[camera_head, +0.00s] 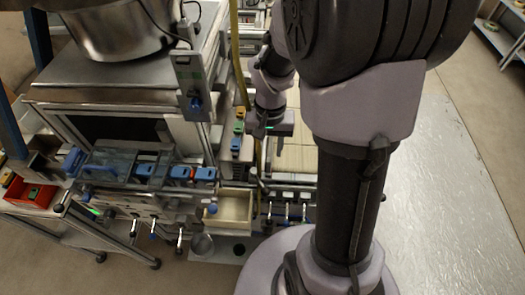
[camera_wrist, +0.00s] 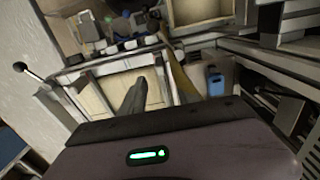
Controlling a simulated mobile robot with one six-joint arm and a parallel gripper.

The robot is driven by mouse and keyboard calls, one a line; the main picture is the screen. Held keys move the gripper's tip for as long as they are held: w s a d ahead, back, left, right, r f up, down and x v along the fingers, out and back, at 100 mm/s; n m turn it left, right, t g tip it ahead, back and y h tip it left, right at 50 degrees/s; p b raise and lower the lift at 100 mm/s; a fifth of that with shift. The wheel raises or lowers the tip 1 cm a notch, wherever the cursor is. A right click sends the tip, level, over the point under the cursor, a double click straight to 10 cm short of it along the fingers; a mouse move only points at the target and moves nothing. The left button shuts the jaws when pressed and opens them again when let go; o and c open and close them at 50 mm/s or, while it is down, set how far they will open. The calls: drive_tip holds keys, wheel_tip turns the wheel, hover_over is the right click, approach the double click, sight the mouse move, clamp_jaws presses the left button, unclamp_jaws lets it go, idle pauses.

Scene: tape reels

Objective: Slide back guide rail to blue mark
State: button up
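My gripper (camera_head: 279,144) hangs over a pale wooden panel (camera_head: 303,158) on the machine, beside my large arm. I cannot single out the back guide rail; metal bars (camera_wrist: 106,60) run along the panel's edge. I cannot make out a blue mark. A small blue part (camera_wrist: 215,80) sits right of the fingers.
Blue and green blocks (camera_head: 237,143) stand on a rail left of the gripper. An open wooden drawer (camera_head: 233,209) and several knobs (camera_head: 288,211) are at the front. A steel bowl (camera_head: 118,27) sits upper left, and a red bin (camera_head: 31,194) is far left.

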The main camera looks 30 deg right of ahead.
sight(269, 160)
wheel_tip(269, 160, down, 6)
drive_tip(key=shift+f+b, duration=0.25)
drive_tip(key=shift+b, duration=0.4)
drive_tip(key=shift+c, duration=0.2)
clamp_jaws()
idle(0.8)
